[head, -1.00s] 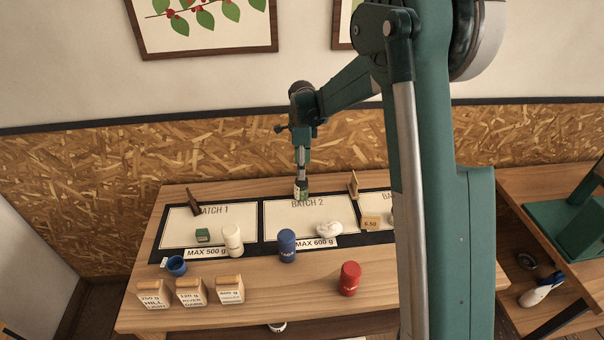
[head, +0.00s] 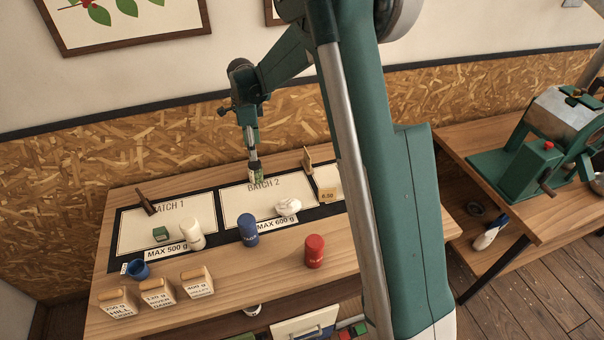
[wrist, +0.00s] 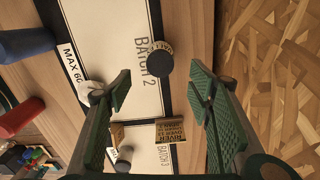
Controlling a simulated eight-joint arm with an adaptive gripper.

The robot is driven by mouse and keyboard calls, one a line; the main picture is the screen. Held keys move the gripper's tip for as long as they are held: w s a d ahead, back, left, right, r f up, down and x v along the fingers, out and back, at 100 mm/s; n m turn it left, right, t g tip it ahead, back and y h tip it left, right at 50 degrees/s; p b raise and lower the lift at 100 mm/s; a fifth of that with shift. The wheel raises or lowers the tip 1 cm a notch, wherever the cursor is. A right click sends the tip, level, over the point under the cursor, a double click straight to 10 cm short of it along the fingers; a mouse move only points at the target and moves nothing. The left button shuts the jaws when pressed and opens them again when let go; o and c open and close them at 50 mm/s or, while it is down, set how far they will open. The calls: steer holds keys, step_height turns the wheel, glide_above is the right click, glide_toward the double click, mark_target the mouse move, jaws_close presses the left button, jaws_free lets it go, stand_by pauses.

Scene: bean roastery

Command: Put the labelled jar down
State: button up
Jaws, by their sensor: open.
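The labelled jar (head: 257,177) has a dark lid and a green and pale label. It stands upright at the back edge of the BATCH 2 panel (head: 238,204), below my gripper (head: 254,158) in the head view. In the wrist view the jar's round dark lid (wrist: 160,63) shows in the gap between my gripper's two green fingers (wrist: 163,92). The fingers are spread wide, with space on both sides of the jar. The jar's base is hidden under its lid in the wrist view.
A white canister (head: 193,235), blue canister (head: 248,230), red canister (head: 315,250) and white lumpy item (head: 288,207) stand nearer the front. A wooden card (head: 307,160) stands right of the jar. Labelled wooden-topped blocks (head: 158,292) line the front left. Bare panel lies left of the jar.

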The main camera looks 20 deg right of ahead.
steer(key=s+d+r+n+t, duration=0.2)
steer(key=s+d+r+n, duration=0.25)
steer(key=s+r, duration=0.5)
steer(key=s+d+r+n+t, duration=0.1)
steer(key=s+d+r+n, duration=0.3)
steer(key=s+r, duration=0.6)
steer(key=s+d+n+t, duration=0.1)
steer(key=s+n, duration=0.4)
steer(key=s, duration=0.7)
steer(key=s+d+f+n+t, duration=0.1)
steer(key=s+n, duration=0.5)
steer(key=s, duration=0.7)
steer(key=shift+d+f+t, duration=0.25)
steer(key=shift+d+t, duration=0.4)
steer(key=shift+t, duration=0.45)
